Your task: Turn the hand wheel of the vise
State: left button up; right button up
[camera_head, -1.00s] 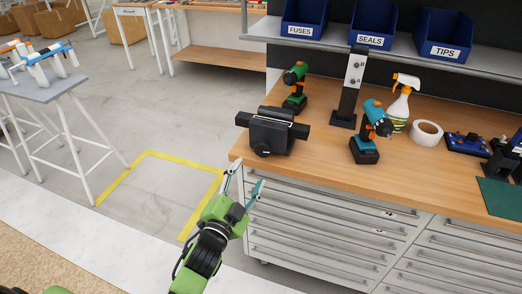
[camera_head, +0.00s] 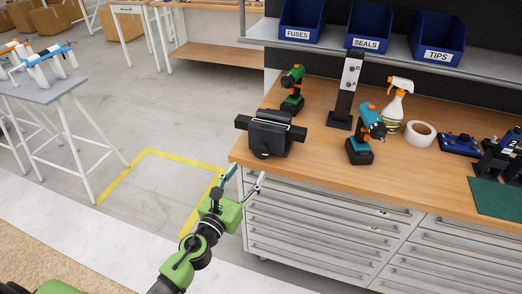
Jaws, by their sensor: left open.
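The black vise (camera_head: 270,133) stands on the wooden workbench near its front left corner. Its round dark hand wheel (camera_head: 262,152) is low on the side facing me. My left gripper (camera_head: 243,180) is green with two thin fingers spread apart. It is open and empty, in front of the bench's front left corner, below and slightly left of the hand wheel and apart from it. My right gripper is not in view.
On the workbench (camera_head: 312,160) stand a green drill (camera_head: 292,90), a teal drill (camera_head: 364,135), a dark post (camera_head: 346,90), a spray bottle (camera_head: 393,108) and a tape roll (camera_head: 420,133). Drawers (camera_head: 320,225) fill the bench front. Blue bins (camera_head: 366,27) sit on the shelf above.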

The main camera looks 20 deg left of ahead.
aim_at(260, 153)
pick_arm(q)
jog(key=w, duration=0.3)
jog(key=w+d, duration=0.1)
jog(key=w, duration=0.7)
jog(key=shift+d, duration=0.2)
jog(key=c, duration=1.1)
